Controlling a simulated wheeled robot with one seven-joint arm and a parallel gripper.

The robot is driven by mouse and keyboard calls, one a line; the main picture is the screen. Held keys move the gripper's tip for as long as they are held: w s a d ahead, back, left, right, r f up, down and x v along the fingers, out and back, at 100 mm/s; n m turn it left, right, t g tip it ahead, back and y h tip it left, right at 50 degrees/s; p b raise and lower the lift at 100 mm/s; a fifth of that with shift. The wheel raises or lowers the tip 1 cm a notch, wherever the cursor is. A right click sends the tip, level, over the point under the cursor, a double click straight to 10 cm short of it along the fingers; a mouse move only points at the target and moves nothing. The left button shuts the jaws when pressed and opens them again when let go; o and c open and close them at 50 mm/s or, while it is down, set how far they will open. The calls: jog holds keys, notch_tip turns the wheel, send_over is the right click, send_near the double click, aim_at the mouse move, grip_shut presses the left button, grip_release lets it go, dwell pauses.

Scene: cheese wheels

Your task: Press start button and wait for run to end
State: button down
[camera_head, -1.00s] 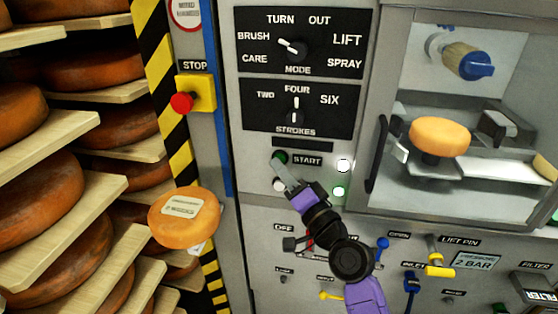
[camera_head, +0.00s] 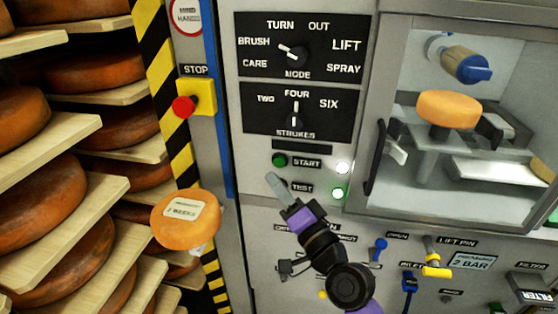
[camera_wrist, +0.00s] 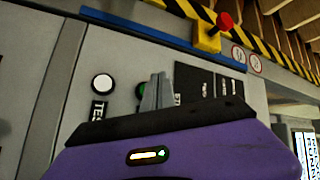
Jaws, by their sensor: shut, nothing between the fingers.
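The green start button (camera_head: 279,160) sits on the grey panel left of its START label. My gripper (camera_head: 273,180) is shut and empty, just below the start button and apart from it in the head view. In the wrist view the shut fingers (camera_wrist: 157,92) partly cover the green start button (camera_wrist: 140,91). A white test button (camera_wrist: 102,84) is left of the fingers there. Two lamps, one white (camera_head: 342,167) and one green (camera_head: 338,193), are lit right of the labels. Behind the window a cheese wheel (camera_head: 448,108) is held raised above a grey support.
A red stop button (camera_head: 184,106) on a yellow box is at the upper left. The mode knob (camera_head: 292,52) and strokes knob (camera_head: 295,107) are above. Valves and levers (camera_head: 437,262) line the lower panel. Shelves of cheese (camera_head: 100,181) fill the left.

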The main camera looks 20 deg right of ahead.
jog(key=shift+s+a, duration=0.6)
jog(key=shift+s, duration=0.15)
jog(key=s+f+n+g+h, duration=0.1)
jog(key=s+f+n+g, duration=0.1)
jog(key=s, duration=1.1)
jog(key=s+f+n+g+h, duration=0.1)
jog(key=s+f+n, duration=0.3)
jog(key=s, duration=1)
jog(key=s+f+n+g, duration=0.2)
jog(key=s+f+n, duration=0.2)
jog(key=s, duration=1)
jog(key=shift+s+d+f+g+h, duration=0.3)
jog(key=shift+f+h, duration=0.1)
jog(key=shift+f, duration=0.3)
jog(key=shift+w, duration=0.1)
dwell(2.4)
